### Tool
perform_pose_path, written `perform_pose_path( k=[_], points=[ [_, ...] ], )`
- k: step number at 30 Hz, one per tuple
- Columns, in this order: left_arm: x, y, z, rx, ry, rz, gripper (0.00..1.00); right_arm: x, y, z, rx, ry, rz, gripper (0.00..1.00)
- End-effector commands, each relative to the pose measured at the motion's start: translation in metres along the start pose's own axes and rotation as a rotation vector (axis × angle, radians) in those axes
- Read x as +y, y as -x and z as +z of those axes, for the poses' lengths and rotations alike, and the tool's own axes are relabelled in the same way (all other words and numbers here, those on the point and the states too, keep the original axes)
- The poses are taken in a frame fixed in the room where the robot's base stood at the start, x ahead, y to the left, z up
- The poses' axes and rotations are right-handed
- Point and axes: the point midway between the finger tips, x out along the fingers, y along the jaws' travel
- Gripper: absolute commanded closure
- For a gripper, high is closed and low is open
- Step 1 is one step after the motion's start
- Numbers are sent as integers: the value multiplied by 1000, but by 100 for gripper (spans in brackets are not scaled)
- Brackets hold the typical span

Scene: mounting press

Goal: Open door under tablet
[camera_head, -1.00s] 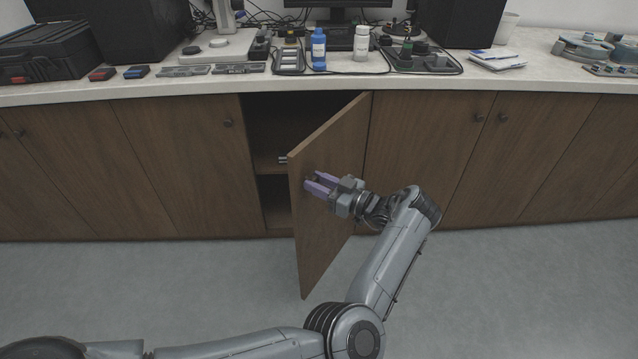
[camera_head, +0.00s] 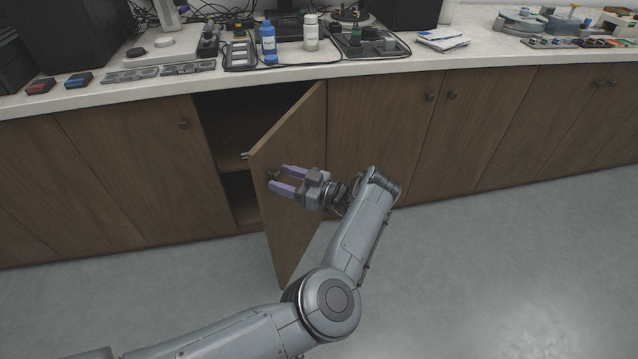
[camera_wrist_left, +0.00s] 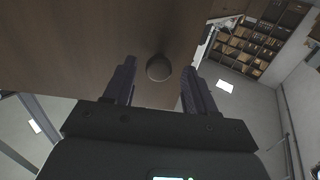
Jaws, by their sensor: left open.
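The brown wooden cabinet door (camera_head: 300,130) under the counter stands swung out, with the dark cabinet inside (camera_head: 240,115) showing to its left. My left gripper (camera_head: 281,179) is at the door's outer face, near its free edge. Its two purple fingers are open. In the left wrist view, the round door knob (camera_wrist_left: 158,67) sits between the open fingertips (camera_wrist_left: 158,72), with a gap visible on both sides. The door's face (camera_wrist_left: 70,45) fills the upper left there. The tablet cannot be made out for certain. My right gripper is not in view.
The white countertop (camera_head: 110,92) above holds a blue bottle (camera_head: 268,42), a white bottle (camera_head: 310,33), trays and devices. Closed cabinet doors (camera_head: 375,130) lie on both sides. The grey floor (camera_head: 480,270) in front is clear.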

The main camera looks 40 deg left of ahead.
Motion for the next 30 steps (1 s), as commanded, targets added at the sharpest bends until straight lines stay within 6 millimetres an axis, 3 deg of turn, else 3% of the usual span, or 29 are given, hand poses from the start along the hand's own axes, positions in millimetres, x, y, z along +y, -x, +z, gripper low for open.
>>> perform_pose_path(
  k=[1, 5, 6, 15, 30],
  points=[
    [1, 5, -6, -6, 1, 4, 44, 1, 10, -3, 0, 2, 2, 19],
    [2, 19, -6, -12, 8, 17, 44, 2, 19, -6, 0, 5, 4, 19],
    [1, 24, 2, -11, 8, 13, 44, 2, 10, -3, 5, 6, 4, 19],
    [1, 56, 1, -9, 8, 12, 44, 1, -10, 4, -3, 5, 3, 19],
    [0, 92, -3, -7, 8, 15, 44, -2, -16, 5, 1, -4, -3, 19]
  ],
)
